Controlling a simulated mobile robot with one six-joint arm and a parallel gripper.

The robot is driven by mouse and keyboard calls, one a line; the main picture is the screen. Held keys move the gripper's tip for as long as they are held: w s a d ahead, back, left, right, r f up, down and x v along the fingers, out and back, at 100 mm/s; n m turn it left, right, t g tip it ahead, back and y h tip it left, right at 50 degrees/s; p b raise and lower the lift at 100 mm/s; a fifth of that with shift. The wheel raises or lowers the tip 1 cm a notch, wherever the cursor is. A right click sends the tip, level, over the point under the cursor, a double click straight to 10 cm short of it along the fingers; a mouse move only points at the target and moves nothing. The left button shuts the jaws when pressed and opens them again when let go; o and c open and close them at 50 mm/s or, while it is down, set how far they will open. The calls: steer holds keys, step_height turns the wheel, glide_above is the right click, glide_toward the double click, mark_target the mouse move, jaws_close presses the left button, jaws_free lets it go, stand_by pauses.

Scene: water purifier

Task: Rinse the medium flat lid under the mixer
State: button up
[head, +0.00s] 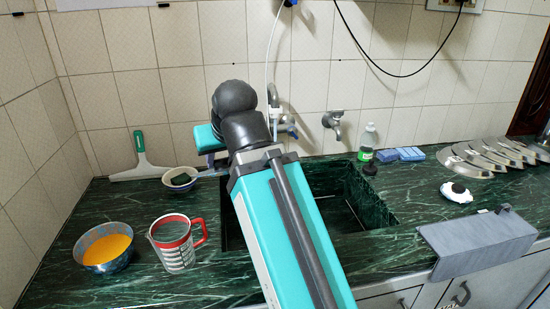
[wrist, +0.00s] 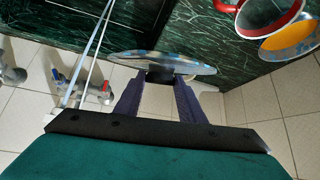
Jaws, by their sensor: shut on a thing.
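My gripper (wrist: 159,82) is shut on a dark knob or grip at the middle of a thin round lid (wrist: 190,67). The lid is seen nearly edge-on in the wrist view, with whitish, blue and yellowish patches on its surface. In the head view my arm hides the fingers and most or all of the lid. The mixer (wrist: 92,92), with red and blue handles, is to the left of the lid in the wrist view. The mixer also shows behind my arm in the head view (head: 287,129). I cannot tell whether water runs.
The dark green sink (head: 372,197) lies partly behind my arm. A red-rimmed measuring cup (head: 174,247), an orange-filled bowl (head: 104,250) and a small bowl (head: 168,173) stand to its left. A soap bottle (head: 368,142) and several metal lids (head: 470,165) are right. A second tap (head: 334,120) is on the wall.

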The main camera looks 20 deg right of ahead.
steer(key=shift+s+r, duration=0.15)
steer(key=shift+s, duration=0.05)
steer(key=shift+r, duration=0.1)
steer(key=shift+r+p, duration=1.95)
steer(key=shift+p, duration=0.05)
steer(key=shift+f, duration=0.1)
steer(key=s+f+x, duration=0.1)
steer(key=x, duration=0.9)
steer(key=s+d+f+x, duration=0.1)
steer(key=x, duration=0.9)
steer(key=shift+s, duration=0.45)
steer(key=shift+d+f, duration=0.1)
steer(key=shift+d, duration=0.05)
